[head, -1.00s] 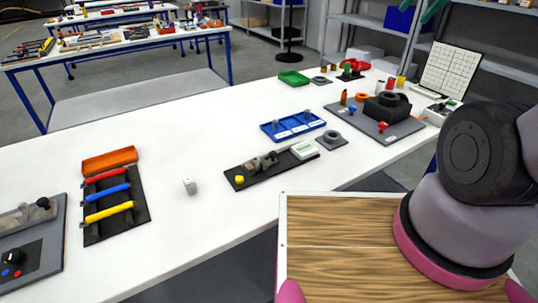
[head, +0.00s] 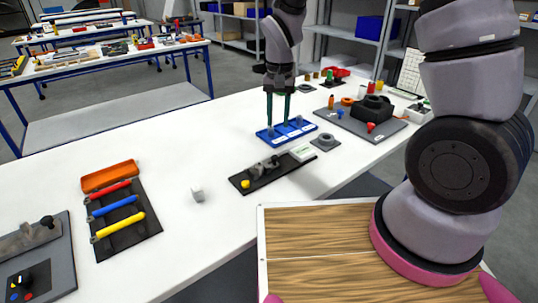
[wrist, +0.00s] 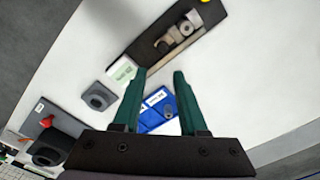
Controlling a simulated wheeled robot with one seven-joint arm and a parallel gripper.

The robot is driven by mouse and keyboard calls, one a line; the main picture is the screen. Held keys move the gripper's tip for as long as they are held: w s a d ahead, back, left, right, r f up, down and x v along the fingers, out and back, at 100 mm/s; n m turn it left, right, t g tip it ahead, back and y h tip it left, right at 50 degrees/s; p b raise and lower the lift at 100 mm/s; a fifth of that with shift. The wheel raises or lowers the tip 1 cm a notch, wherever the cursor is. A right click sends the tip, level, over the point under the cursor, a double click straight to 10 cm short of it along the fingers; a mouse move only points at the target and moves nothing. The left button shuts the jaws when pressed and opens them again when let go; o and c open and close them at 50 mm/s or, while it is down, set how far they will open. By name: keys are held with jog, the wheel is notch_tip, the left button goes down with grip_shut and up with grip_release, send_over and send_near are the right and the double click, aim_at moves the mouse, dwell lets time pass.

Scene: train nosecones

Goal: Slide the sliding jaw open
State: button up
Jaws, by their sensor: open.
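The grey vise-like fixture with the jaw (head: 264,166) sits on a black base plate (head: 264,182) near the table's middle. It also shows in the wrist view (wrist: 181,40), beyond the fingertips. Which part slides is too small to tell. A yellow knob (head: 245,184) is at the plate's left end and a white labelled block (head: 302,153) at its right end. My gripper (head: 278,119) points down over the blue tray (head: 298,131), behind the fixture. Its two green fingers are apart, with nothing gripped between them in the wrist view (wrist: 161,75).
A grey square piece with a round top (head: 325,141) lies right of the plate. A rack of coloured bars (head: 122,225) is further left. A grey board with a black block (head: 362,118) stands at right.

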aim_at(275, 156)
jog(key=f, duration=1.2)
jog(key=shift+s+a, duration=0.15)
jog(key=shift+a, duration=0.2)
grip_shut()
dwell(0.9)
